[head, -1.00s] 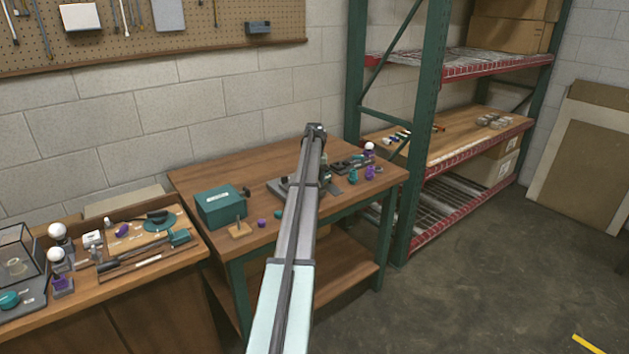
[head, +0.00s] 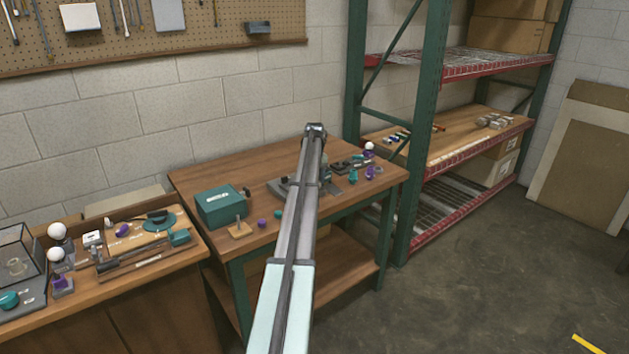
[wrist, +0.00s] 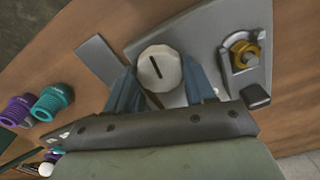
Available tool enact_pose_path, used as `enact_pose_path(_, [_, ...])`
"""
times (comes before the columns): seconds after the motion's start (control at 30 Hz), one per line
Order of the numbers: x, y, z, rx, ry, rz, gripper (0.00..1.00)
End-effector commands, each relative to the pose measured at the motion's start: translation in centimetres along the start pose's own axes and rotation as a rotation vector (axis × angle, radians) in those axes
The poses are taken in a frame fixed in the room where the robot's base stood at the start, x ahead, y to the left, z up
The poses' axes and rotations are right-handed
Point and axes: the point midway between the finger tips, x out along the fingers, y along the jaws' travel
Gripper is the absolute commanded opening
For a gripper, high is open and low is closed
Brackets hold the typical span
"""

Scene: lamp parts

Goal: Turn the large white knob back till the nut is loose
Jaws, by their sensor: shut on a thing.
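The large white knob (wrist: 160,68) is many-sided with a dark slot line across its top, and shows in the wrist view near the top middle. My gripper (wrist: 158,88) has its blue-grey fingers on either side of the knob and is shut on it. The knob sits on a grey metal fixture (wrist: 205,35). A brass-coloured nut (wrist: 243,53) sits on a post in a grey bracket to the right of the knob. In the head view my arm hides the knob and most of the fixture (head: 277,187).
A teal ribbed part (wrist: 52,103) and a purple ribbed part (wrist: 18,112) lie left of my gripper. A teal box (head: 220,205) and a small wooden block with a post (head: 240,229) stand on the workbench (head: 200,172). A green shelf post (head: 418,130) rises behind the bench's right end.

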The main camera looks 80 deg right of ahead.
Motion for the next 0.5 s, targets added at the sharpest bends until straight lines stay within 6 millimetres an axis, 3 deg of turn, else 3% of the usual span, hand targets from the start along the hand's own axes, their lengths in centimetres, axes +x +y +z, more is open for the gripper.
enact_pose_path(0.1, [-0.02, 0.0, -0.02, 0.001, 0.0, 0.0, 0.24])
enact_pose_path(0.13, [-0.02, 0.0, -0.02, 0.001, 0.0, 0.0, 0.55])
enact_pose_path(0.4, [-0.01, 0.0, -0.01, 0.001, 0.0, 0.0, 0.8])
enact_pose_path(0.5, [-0.01, 0.0, -0.01, 0.001, 0.0, 0.0, 0.8])
